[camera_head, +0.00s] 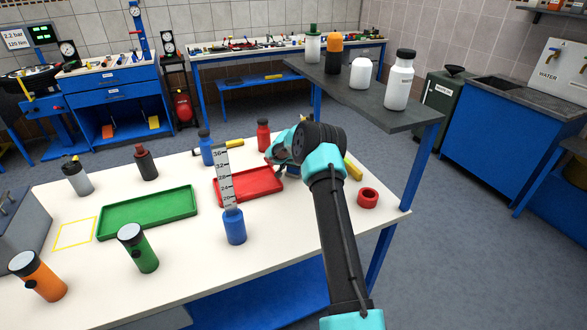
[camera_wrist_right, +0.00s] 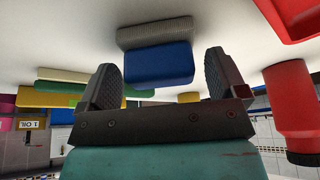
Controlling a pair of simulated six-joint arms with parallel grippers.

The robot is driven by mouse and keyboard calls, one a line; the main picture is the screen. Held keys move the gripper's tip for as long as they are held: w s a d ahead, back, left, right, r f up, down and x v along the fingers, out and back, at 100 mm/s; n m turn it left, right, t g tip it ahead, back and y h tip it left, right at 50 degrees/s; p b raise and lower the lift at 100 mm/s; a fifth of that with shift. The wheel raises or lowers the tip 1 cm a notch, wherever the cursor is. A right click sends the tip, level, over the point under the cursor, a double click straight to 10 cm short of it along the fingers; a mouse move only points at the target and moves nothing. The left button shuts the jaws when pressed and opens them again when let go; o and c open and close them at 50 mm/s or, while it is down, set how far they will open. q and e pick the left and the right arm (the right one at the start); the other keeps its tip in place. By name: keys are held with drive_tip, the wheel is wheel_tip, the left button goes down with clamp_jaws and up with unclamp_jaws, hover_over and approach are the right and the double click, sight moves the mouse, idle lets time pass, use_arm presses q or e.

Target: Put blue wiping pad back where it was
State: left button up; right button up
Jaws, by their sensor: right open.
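The blue wiping pad (camera_wrist_right: 158,64), a blue block with a grey ribbed face, lies on the white table in the right wrist view. It sits just ahead of and between the two dark fingers of my right gripper (camera_wrist_right: 163,84), which is open with gaps on both sides of the pad. In the head view my right gripper (camera_head: 281,148) is over the table's back right, beyond the red tray, mostly behind its own wrist. The pad is mostly or fully hidden there. A yellow outlined square (camera_head: 75,233) on the table's left is empty. My left gripper is not in view.
A red tray (camera_head: 247,196) and red bottle (camera_head: 263,135) stand close to my right gripper. A red ring (camera_head: 368,198) and yellow item (camera_head: 353,168) lie to the right. A green tray (camera_head: 148,212) and several bottles occupy the left. A dark raised shelf (camera_head: 370,95) stands behind.

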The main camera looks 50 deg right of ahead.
drive_tip(key=v, duration=1.2)
